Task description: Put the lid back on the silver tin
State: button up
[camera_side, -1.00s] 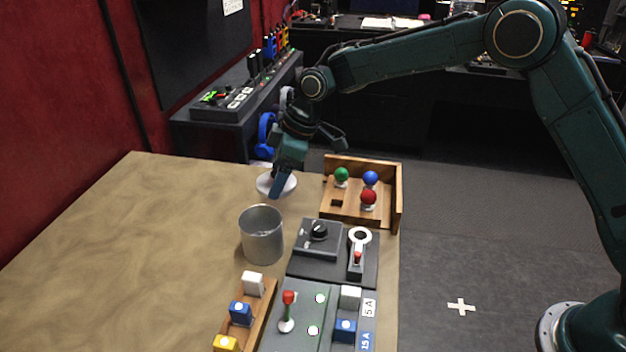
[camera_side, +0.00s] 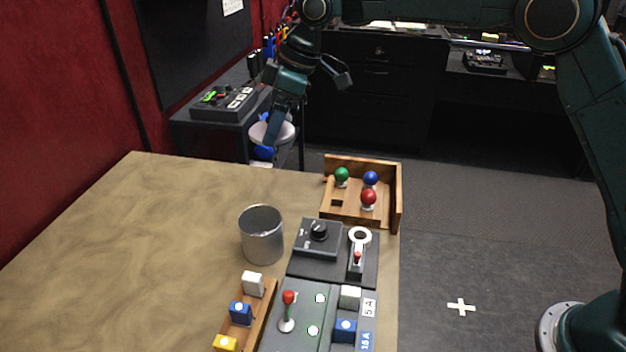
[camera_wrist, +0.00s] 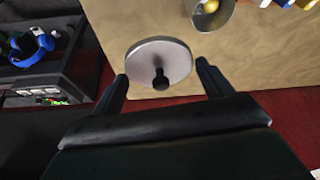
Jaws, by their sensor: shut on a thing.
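The silver tin (camera_side: 262,236) stands upright and open on the table in the side view. Part of it shows at the top edge of the wrist view (camera_wrist: 229,14), with something yellow (camera_wrist: 210,6) inside. The lid (camera_wrist: 168,50) is a pale round disc with a dark knob, between the two fingers of my gripper (camera_wrist: 162,82). In the side view the lid (camera_side: 287,134) is partly hidden by a finger. My gripper (camera_side: 276,128) is shut on it and holds it raised near the table's far edge, beyond the tin and well above it.
A wooden tray (camera_side: 398,205) with green, blue and red knobs stands right of the tin. Control boxes (camera_side: 318,240) with a dial and switches, a button rack (camera_side: 262,310) and a lever panel (camera_side: 300,338) fill the front right. The table's left side (camera_side: 120,260) is clear.

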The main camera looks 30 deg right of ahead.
jog(key=shift+a, duration=0.1)
dwell(0.3)
jog(key=s+a+f+n+g, duration=0.2)
jog(key=s+a+f+n, duration=0.2)
jog(key=s+a, duration=0.3)
jog(key=shift+s+a+f+n, duration=0.25)
jog(key=shift+s+n, duration=0.1)
jog(key=shift+n, duration=0.55)
jog(key=shift+f+y, duration=0.15)
jog(key=shift+y, duration=0.15)
jog(key=shift+f, duration=3.05)
jog(key=shift+f, duration=0.15)
jog(key=o, duration=0.9)
jog(key=shift+o, duration=0.2)
